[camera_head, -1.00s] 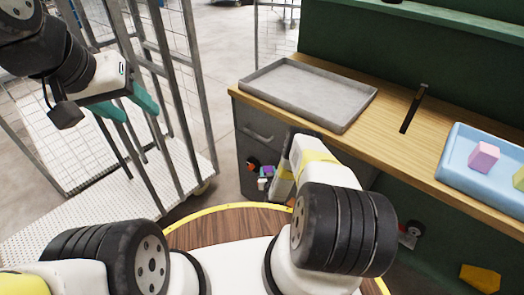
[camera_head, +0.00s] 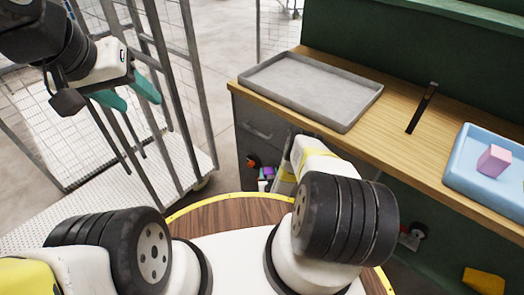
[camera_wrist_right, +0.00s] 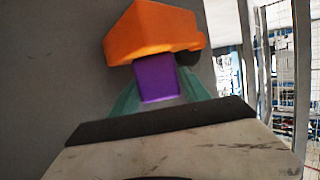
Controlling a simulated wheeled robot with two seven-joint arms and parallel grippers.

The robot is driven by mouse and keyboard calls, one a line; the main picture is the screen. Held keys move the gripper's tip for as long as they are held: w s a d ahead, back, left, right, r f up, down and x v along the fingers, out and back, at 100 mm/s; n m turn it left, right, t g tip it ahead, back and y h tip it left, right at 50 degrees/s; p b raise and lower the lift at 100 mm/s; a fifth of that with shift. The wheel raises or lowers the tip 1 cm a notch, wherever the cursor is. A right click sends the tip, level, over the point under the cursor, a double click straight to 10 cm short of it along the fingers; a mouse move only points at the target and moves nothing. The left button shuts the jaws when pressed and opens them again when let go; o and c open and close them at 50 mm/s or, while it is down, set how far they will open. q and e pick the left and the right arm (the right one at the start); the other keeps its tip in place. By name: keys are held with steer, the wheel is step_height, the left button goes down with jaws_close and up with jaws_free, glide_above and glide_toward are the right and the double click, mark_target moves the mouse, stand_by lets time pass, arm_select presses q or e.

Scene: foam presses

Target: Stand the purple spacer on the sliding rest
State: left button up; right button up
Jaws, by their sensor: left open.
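The purple spacer (camera_wrist_right: 155,79) sits between the teal fingers of my right gripper (camera_wrist_right: 158,98) in the right wrist view; the fingers are closed on its sides. In the head view, the spacer (camera_head: 268,172) shows small and low beside the grey cabinet, partly hidden by my right arm. My left gripper (camera_head: 132,95) is open and empty at the upper left, in front of the wire cage trolley.
A grey tray (camera_head: 340,122) lies on the wooden bench (camera_head: 400,155). A blue tray (camera_head: 462,180) at the right holds a pink block (camera_head: 494,160). An orange part (camera_wrist_right: 150,32) appears just beyond the spacer. The wire cage trolley (camera_head: 190,90) stands left of the bench.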

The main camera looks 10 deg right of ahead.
steer(key=shift+s+r, duration=0.1)
steer(key=shift+r, duration=0.05)
steer(key=v, duration=1.1)
steer(key=shift+s, duration=0.4)
steer(key=shift+r, duration=0.1)
